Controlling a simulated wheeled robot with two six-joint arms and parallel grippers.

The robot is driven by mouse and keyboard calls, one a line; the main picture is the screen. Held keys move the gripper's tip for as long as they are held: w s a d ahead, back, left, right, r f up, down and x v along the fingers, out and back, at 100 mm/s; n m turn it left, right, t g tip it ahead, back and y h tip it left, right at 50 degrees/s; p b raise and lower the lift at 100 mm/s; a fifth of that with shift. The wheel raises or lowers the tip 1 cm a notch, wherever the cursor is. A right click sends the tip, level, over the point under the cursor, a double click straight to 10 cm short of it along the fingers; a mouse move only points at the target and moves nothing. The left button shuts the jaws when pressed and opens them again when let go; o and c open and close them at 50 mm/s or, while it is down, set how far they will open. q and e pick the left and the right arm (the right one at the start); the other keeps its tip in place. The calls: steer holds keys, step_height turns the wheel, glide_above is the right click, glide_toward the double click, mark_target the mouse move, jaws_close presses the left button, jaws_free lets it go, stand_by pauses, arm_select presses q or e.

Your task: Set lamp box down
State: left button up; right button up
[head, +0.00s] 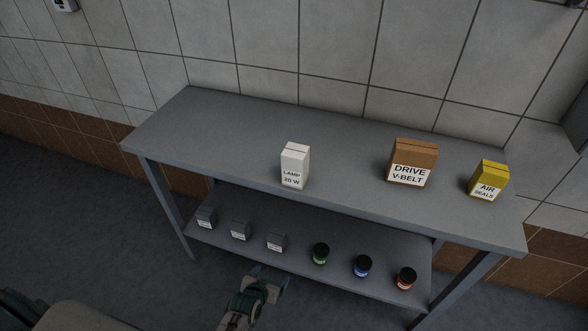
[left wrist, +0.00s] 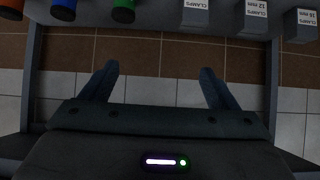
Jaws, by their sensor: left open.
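The white lamp box (head: 293,168), labelled "LAMP 20 W", stands upright on the top surface of the grey table (head: 225,130), near its middle. No gripper touches it. My left gripper (head: 268,281) is below and in front of it, lower than the table top, near the front of the lower shelf. In the left wrist view, my left gripper (left wrist: 158,82) has its two fingers wide apart with nothing between them. The lamp box does not show in that view. My right gripper is not in view.
A brown V-belt box (head: 412,163) and a yellow air seals box (head: 488,181) stand on the table top's right. The lower shelf (head: 290,262) holds several grey clamp boxes (head: 240,230) and green (head: 320,254), blue (head: 362,266) and red (head: 404,279) jars. The table top's left is clear.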

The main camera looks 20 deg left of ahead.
arm_select(q)
steer(key=w+d+r+t, duration=0.15)
steer(key=w+r, duration=0.25)
steer(key=r, duration=0.4)
steer(key=w+r+t, duration=0.2)
steer(key=w+r, duration=0.2)
steer(key=r, duration=0.5)
steer(key=t+b, duration=0.1)
steer(key=t, duration=0.3)
glide_toward(290, 166)
steer(key=w+f, duration=0.1)
steer(key=w, duration=0.4)
steer(key=w+p, duration=0.1)
steer(key=w, duration=0.3)
steer(key=shift+w+d+r, duration=0.1)
steer(key=shift+r, duration=0.2)
steer(key=shift+w, duration=0.25)
steer(key=shift+w+d+r+p, duration=0.1)
steer(key=shift+w+r+p, duration=0.2)
steer(key=shift+p, duration=0.2)
steer(key=w, duration=0.1)
steer(key=w+p, duration=0.1)
steer(key=w, duration=0.1)
steer(key=shift+w+d+r+p, duration=0.15)
steer(key=shift+w+d+p, duration=0.15)
steer(key=shift+w, duration=0.45)
steer(key=shift+s, duration=0.1)
steer(key=c, duration=1.2)
